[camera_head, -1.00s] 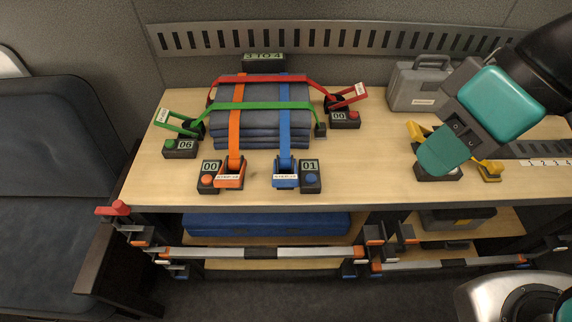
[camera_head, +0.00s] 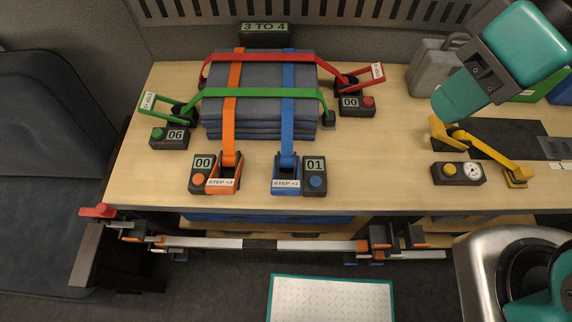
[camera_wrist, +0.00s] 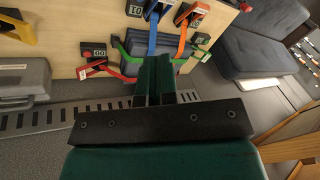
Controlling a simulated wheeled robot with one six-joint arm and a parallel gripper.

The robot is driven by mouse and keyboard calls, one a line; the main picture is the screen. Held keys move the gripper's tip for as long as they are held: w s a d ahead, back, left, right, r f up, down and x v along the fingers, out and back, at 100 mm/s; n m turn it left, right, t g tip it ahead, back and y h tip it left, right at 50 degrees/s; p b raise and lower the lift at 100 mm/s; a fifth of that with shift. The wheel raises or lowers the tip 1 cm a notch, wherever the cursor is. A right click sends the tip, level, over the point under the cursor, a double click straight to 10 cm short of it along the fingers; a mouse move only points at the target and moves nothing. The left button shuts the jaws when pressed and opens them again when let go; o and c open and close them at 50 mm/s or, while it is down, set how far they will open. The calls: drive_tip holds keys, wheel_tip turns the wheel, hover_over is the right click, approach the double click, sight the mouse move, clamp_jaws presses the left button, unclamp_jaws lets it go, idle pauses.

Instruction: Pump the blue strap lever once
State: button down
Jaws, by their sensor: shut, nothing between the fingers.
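The blue strap lever (camera_head: 287,176) sits at the front of the bench, labelled "STEP +2", at the lower end of the blue strap (camera_head: 288,115). Beside it on the right is a dark box (camera_head: 315,176) with a blue button and a display reading 01. The blue lever also shows in the wrist view (camera_wrist: 156,12), near the top edge. My gripper (camera_head: 448,105) is at the upper right of the head view, over the bench's right part and well apart from the blue lever. Its fingers (camera_wrist: 154,75) are together and hold nothing.
Orange (camera_head: 224,176), green (camera_head: 160,107) and red (camera_head: 365,77) levers stand around the strapped dark stack (camera_head: 258,125). A yellow lever (camera_head: 480,145) with a gauge box (camera_head: 458,173) is below my gripper. A sign (camera_head: 265,31) reads "3 TO 4". A grey case (camera_head: 433,68) stands behind.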

sight(284, 184)
drive_tip(key=w+a+f+n+g+h+b, duration=0.2)
drive_tip(key=w+a+f+n+b, duration=0.2)
drive_tip(key=a+f, duration=0.5)
drive_tip(key=w+a+f+n+g+h+b, duration=0.2)
drive_tip(key=w+a+f+n+g+b, duration=0.1)
drive_tip(key=w+a+f+n, duration=0.4)
wheel_tip(284, 184, down, 2)
drive_tip(key=shift+w+a+n+g+h+b, duration=0.35)
drive_tip(key=shift+a+b, duration=0.3)
drive_tip(key=shift+a, duration=0.4)
drive_tip(key=p+x, duration=0.1)
drive_tip(key=x, duration=1.3)
